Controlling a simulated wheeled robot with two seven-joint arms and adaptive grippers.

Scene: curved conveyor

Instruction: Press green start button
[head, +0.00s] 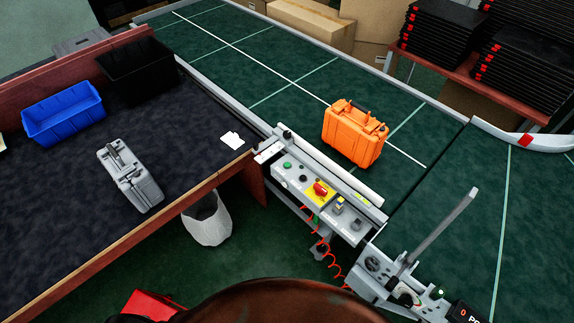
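The green start button (287,165) is a small round button at the far left end of a grey control box (296,187). The box is fixed along the near side of the conveyor (270,60). A black button (302,179) sits just right of the green one, then a red switch (320,188) on a yellow plate. The green button is in plain sight with nothing over it. Neither of my grippers shows in the head view.
An orange case (353,134) stands on the conveyor behind the box. The dark-topped table (80,190) at left holds a grey case (130,176), a blue bin (62,113) and a black bin (137,68). A white waste bin (207,220) stands below. A metal bar (443,224) rises at right.

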